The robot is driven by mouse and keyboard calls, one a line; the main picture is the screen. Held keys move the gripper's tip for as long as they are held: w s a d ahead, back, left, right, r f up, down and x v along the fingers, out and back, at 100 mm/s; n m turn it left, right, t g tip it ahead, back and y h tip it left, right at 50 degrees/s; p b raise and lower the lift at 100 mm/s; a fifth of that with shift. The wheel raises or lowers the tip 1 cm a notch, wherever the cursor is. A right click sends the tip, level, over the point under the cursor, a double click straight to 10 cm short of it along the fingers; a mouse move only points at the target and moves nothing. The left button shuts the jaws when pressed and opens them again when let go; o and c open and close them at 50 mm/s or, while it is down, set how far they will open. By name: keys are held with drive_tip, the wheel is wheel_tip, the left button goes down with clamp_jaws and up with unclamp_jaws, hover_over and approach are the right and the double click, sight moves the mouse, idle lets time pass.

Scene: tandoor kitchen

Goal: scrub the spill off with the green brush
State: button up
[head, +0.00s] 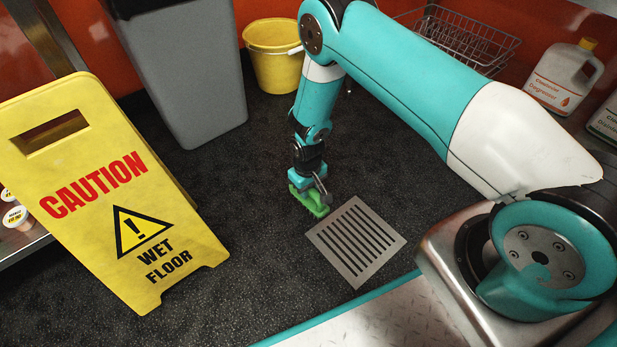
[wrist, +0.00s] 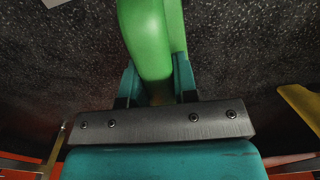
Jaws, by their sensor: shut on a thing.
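The green brush (head: 312,203) is at the tip of my gripper (head: 308,186) in the head view, low over the dark floor just left of the metal drain grate (head: 356,241). My gripper is shut on the brush. In the wrist view, the green brush (wrist: 150,40) runs up from between the teal fingers (wrist: 157,88). I cannot tell whether its bristles touch the floor. I make out no clear spill on the dark, speckled floor; the brush and arm may hide part of it.
A yellow wet-floor sign (head: 110,190) stands at left. A grey bin (head: 185,75) and yellow bucket (head: 273,55) stand behind. A wire basket (head: 465,40) and a degreaser bottle (head: 563,78) are at upper right. Floor between the sign and grate is clear.

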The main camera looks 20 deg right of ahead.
drive_tip(key=shift+r+p, duration=0.65)
drive_tip(key=shift+r, duration=0.5)
